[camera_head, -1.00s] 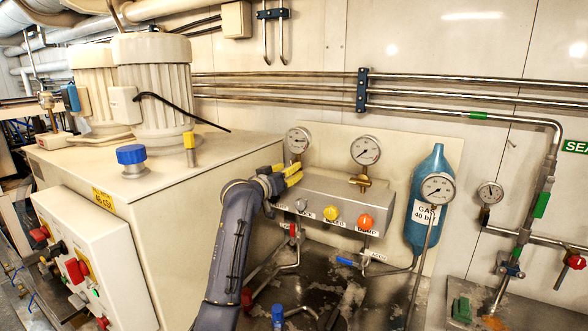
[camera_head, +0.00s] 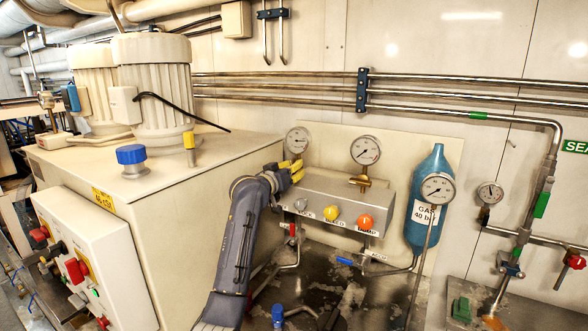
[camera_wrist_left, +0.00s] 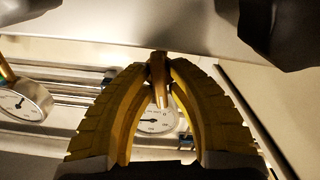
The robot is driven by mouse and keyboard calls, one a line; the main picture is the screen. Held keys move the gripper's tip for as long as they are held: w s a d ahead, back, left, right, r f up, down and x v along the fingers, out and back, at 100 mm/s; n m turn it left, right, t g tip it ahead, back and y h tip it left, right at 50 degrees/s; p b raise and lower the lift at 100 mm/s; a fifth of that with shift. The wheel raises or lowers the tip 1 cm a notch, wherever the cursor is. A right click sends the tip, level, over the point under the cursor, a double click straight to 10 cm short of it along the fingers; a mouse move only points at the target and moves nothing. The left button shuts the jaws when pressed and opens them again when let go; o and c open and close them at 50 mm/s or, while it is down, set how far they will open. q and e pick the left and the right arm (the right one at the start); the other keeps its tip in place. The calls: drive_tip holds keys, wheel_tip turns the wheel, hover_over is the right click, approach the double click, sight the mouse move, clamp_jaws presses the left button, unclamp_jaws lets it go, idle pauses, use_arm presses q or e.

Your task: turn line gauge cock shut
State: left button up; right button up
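The left dial gauge (camera_head: 298,140) stands behind the upper left end of the grey valve box (camera_head: 345,203). It also shows in the left wrist view (camera_wrist_left: 155,121). The small brass cock (camera_wrist_left: 158,75) beneath this gauge shows between my yellow fingertips in the left wrist view. My left gripper (camera_head: 296,170) is at the box's upper left corner, just below the gauge, and hides the cock in the head view. In the left wrist view its fingers (camera_wrist_left: 161,68) come together on the cock, one on each side. My right gripper is in neither view.
A second gauge (camera_head: 365,151) stands on a brass fitting to the right. The box front carries yellow (camera_head: 331,214) and orange (camera_head: 366,221) knobs. A blue gas bottle (camera_head: 428,170) is further right. The large pale cabinet (camera_head: 190,200) is close to my left arm.

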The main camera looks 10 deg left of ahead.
use_arm(q)
clamp_jaws()
drive_tip(key=shift+a+n, duration=0.1)
drive_tip(key=shift+n, duration=2.1)
drive_tip(key=o, duration=0.5)
unclamp_jaws()
drive_tip(key=v, duration=1.2)
